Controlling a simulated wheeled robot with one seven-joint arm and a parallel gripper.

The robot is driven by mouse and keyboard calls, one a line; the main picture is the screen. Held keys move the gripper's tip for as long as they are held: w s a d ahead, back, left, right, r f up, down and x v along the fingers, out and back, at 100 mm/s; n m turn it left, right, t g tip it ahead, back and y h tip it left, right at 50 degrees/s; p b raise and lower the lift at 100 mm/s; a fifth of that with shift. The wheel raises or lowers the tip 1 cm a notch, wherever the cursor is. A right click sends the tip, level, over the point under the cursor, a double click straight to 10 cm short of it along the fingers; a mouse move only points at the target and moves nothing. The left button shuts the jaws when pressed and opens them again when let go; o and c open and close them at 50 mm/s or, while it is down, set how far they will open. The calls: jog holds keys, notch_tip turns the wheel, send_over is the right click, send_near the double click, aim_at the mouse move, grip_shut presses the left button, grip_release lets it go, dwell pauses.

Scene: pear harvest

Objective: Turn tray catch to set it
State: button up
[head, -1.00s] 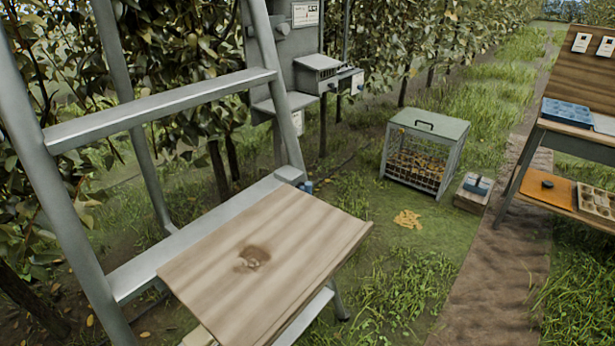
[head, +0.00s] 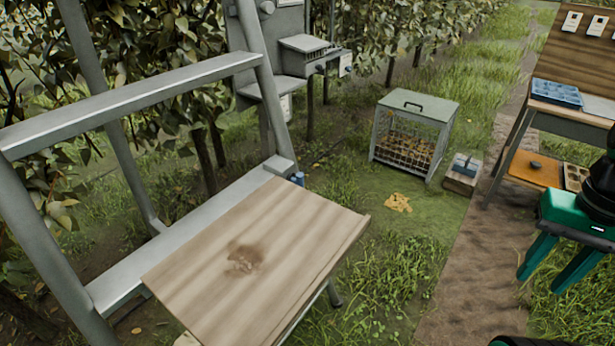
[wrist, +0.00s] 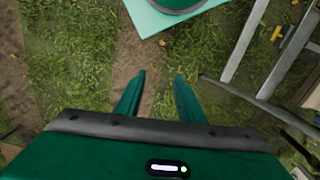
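The wooden tray (head: 300,233) sits on the grey ladder (head: 130,103), with a dark brown stain on its top. A small blue part (head: 297,178) shows by the ladder's bracket at the tray's far edge. It may be the tray catch, but it is too small to tell its setting. My green gripper (head: 548,292) is at the right of the head view, well apart from the tray. The wrist view shows its two fingers (wrist: 160,76) spread and empty over grass and a dirt path. Grey rails (wrist: 245,42) show at right there.
A wire cage (head: 412,137) with a green lid stands on the grass behind the tray. A small wooden box (head: 462,181) is beside it. A workbench (head: 562,110) with a blue tray stands at right. A grey post unit (head: 310,55) is behind the ladder. Open grass lies between.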

jog(key=m+t+y, duration=0.1)
jog(key=m+y, duration=1.1)
jog(key=y, duration=0.6)
send_near(295, 181)
jog(key=a+r, duration=0.1)
jog(key=a, duration=0.5)
jog(key=shift+a+r, duration=0.3)
